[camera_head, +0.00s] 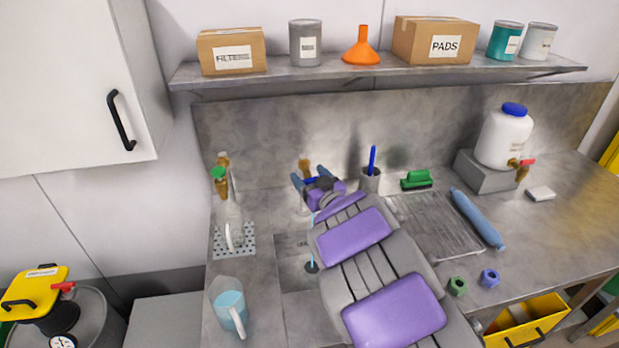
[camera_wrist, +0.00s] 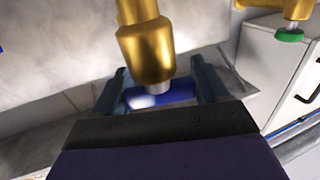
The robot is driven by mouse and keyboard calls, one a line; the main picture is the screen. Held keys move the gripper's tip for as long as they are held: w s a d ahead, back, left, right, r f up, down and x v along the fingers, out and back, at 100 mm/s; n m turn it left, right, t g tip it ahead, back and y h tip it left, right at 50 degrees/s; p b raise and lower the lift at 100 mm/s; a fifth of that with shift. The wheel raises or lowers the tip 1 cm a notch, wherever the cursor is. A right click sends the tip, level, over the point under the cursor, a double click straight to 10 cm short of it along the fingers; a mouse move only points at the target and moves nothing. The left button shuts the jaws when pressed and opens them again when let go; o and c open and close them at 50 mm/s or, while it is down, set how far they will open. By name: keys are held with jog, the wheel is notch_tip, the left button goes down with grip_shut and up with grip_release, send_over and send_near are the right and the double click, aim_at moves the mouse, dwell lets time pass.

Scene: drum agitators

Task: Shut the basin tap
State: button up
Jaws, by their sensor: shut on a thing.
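The brass basin tap (camera_head: 304,167) stands at the back wall above the basin (camera_head: 293,245), mostly hidden behind my arm in the head view. In the wrist view the tap's brass body (camera_wrist: 148,45) fills the upper middle, with a blue handle (camera_wrist: 178,93) at its lower end. My gripper (camera_head: 311,178) is at the tap. In the wrist view my gripper (camera_wrist: 160,88) has one finger at each end of the blue handle and is shut on it. A thin light-blue stream of water (camera_head: 312,228) falls to the dark drain (camera_head: 311,267).
Another brass tap with a green handle (camera_head: 219,174) is at the left, above a clear bottle (camera_head: 230,222). A jug of blue liquid (camera_head: 231,311) stands at front left. A grey cup with a blue-handled tool (camera_head: 370,178) stands close right of my gripper. A shelf (camera_head: 290,80) runs above.

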jog(key=shift+a, duration=0.1)
jog(key=m+h+b, duration=0.1)
jog(key=m+t+h+b, duration=0.1)
jog(key=b, duration=0.1)
jog(key=shift+w+f+t+h+b, duration=0.15)
jog(key=shift+t+h+b, duration=0.15)
jog(key=shift+h, duration=0.1)
jog(key=shift+d+m+t+h+b, duration=0.3)
jog(key=shift+m+h+b, duration=0.5)
jog(key=shift+h, duration=0.3)
jog(key=o, duration=1)
jog(key=shift+a, duration=0.1)
jog(key=shift+c, duration=0.2)
